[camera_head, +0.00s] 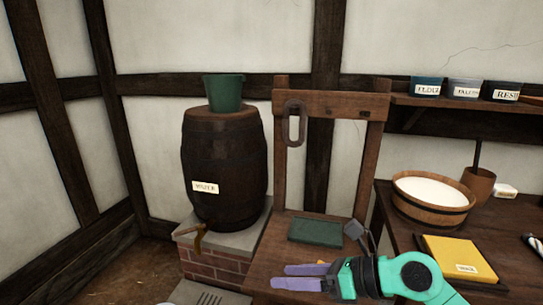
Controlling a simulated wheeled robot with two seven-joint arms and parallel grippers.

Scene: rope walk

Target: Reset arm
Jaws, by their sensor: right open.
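My right gripper (303,277) shows in the head view at the lower middle, with its arm coming in from the lower right. Its two purple fingers point left and stand apart, with nothing between them. It shows in front of the wooden stand's bench top (262,265), below a dark green flat mat (315,231). I cannot tell how high it is above the bench. My left gripper does not show.
A barrel (225,160) labelled water, with a green bucket (223,94) on top, stands on a brick plinth (212,268). At right, a table holds a wooden tub (432,219) and a yellow block (457,257). Labelled pots (465,90) line a shelf above.

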